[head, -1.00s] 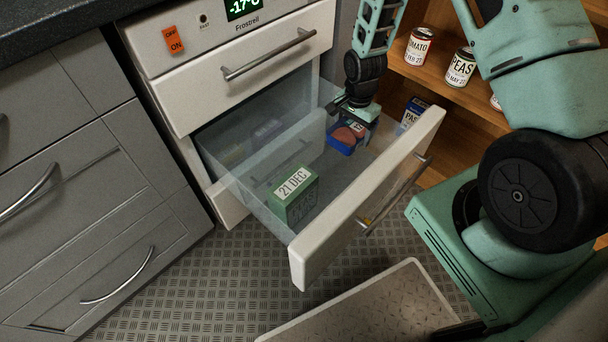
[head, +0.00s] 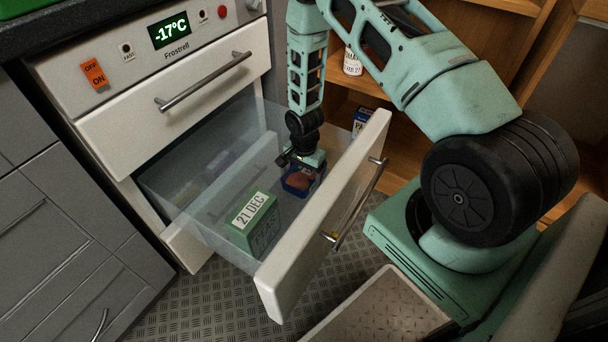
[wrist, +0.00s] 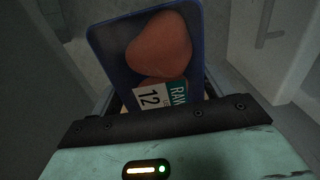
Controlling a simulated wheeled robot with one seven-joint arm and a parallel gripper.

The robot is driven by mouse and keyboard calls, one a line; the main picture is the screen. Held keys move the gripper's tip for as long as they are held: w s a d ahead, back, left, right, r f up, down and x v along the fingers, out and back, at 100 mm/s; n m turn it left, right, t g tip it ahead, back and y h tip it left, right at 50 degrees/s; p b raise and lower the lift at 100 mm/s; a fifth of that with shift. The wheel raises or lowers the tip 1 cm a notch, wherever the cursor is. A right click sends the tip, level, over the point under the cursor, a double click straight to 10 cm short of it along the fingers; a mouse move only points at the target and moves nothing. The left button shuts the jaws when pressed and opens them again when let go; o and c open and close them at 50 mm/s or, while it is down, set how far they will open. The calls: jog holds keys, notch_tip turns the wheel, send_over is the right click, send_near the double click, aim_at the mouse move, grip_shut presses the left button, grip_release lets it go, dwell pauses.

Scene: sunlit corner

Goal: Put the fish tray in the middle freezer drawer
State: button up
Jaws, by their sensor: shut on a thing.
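The fish tray (head: 297,186) is blue and holds a reddish-orange piece of food. In the wrist view the tray (wrist: 108,62) bears a label with "RAW" and "12". The drawer has clear sides and a white front with a metal handle. A green box (head: 262,232) marked "21 DEC" stands in it, left of and nearer than the tray.
The freezer's upper drawer (head: 130,125) is shut, under a panel showing -17°C. Faint packages (head: 190,192) show through the clear side at the drawer's back. Wooden shelves (head: 400,160) with a can (head: 352,62) and a box (head: 362,120) stand behind my arm.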

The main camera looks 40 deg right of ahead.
aim_at(304, 170)
jog(key=o, duration=1.2)
notch_tip(304, 170, up, 12)
jog(key=p, duration=0.4)
jog(key=s+a+r+n, duration=0.1)
jog(key=a+r+n, duration=0.4)
jog(key=a+r, duration=0.55)
jog(key=s+a+r+n+y, duration=0.1)
jog(key=s+a+r+n, duration=0.9)
jog(key=s+a+r, duration=0.3)
jog(key=s+a+r+n, duration=0.1)
jog(key=s+r+n, duration=0.3)
jog(key=s, duration=0.6)
jog(key=n, duration=0.2)
jog(key=shift+s+n, duration=0.15)
jog(key=shift+n, duration=0.25)
jog(key=shift+r, duration=0.15)
